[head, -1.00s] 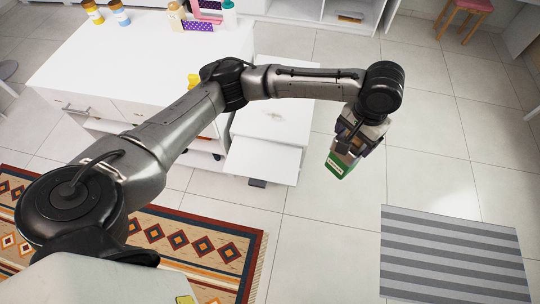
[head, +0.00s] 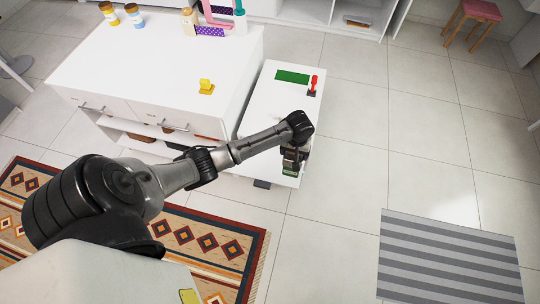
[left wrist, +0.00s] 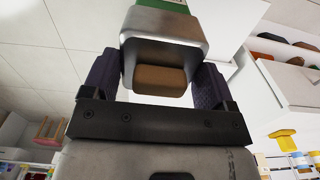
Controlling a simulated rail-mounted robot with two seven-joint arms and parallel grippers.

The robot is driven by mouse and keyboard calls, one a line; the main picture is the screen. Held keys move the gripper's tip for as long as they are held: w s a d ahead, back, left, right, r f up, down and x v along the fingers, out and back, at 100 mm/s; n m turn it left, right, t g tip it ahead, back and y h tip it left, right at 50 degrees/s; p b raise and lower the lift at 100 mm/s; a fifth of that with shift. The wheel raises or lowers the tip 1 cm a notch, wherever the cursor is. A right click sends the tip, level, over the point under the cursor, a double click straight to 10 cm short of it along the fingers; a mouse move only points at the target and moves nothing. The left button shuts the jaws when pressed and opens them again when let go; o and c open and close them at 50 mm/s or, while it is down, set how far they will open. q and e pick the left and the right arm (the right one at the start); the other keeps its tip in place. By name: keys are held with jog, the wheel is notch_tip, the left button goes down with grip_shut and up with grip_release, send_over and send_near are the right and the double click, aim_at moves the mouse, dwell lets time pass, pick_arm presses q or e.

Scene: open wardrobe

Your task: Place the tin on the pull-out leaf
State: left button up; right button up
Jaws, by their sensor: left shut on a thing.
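My left gripper (head: 291,158) is shut on the green tin (head: 289,171), over the outer right part of the white pull-out leaf (head: 265,170) in the head view. The tin points downward below the fingers, and only a small part of it shows there. Whether it touches the leaf cannot be told. In the left wrist view the tin (left wrist: 165,28) sits between the purple finger pads, with bare metal, a brown face and green at the top edge. My arm hides much of the leaf. My right gripper is not in view.
Open tiled floor lies to the right.

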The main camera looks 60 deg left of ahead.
pick_arm(q)
jog(key=s+a+f+b, duration=0.4)
jog(key=s+a+f, duration=0.1)
jog(key=a+f, duration=0.6)
jog(key=shift+a+f+b, duration=0.25)
jog(key=shift+f+b, duration=0.05)
jog(key=shift+f, duration=0.1)
jog(key=shift+s+f, duration=0.1)
jog(key=shift+f, duration=0.05)
jog(key=o, duration=1.4)
jog(key=shift+o, duration=0.2)
